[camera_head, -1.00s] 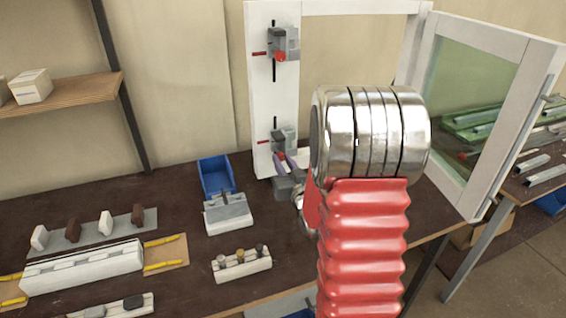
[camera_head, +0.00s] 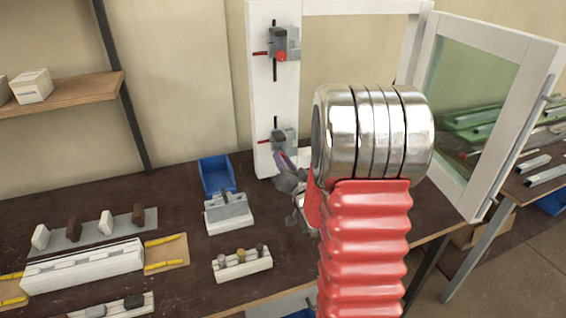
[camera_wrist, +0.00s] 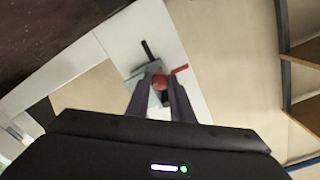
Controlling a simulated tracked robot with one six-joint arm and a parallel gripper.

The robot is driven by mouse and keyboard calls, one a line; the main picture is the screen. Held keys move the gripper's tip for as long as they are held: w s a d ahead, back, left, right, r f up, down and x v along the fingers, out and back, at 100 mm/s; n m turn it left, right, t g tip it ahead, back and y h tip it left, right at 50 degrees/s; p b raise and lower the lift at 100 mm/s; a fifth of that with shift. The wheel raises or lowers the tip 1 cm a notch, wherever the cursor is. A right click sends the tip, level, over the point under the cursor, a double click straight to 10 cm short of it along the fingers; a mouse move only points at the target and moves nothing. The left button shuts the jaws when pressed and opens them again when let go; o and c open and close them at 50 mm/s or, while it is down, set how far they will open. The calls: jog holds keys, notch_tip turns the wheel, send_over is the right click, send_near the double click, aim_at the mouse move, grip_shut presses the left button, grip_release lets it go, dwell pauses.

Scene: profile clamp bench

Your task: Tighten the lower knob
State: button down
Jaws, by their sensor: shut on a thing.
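The lower knob (camera_wrist: 160,81) is red and round. In the wrist view it sits between the two fingertips of my gripper (camera_wrist: 159,88), which is shut on it. Behind it is the grey lower clamp (camera_wrist: 140,74) on the white upright, with a black slot and a red mark beside it. In the head view the lower clamp (camera_head: 281,139) shows low on the upright, and my gripper (camera_head: 282,160) reaches it from below right; the knob is hidden there. The upper clamp (camera_head: 287,42) with its red knob (camera_head: 281,56) is higher on the same upright.
The white frame (camera_head: 263,100) stands at the back, with a hinged glazed sash (camera_head: 475,90) open at right. A blue bin (camera_head: 216,175), a grey-topped block (camera_head: 228,212) and a peg rack (camera_head: 242,264) stand left of my arm. The dark tabletop between them is partly clear.

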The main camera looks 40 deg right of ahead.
jog(key=shift+d+m, duration=0.1)
jog(key=shift+m, duration=1.4)
jog(key=c, duration=1.5)
grip_release()
jog(key=shift+c, duration=0.2)
jog(key=shift+s, duration=0.15)
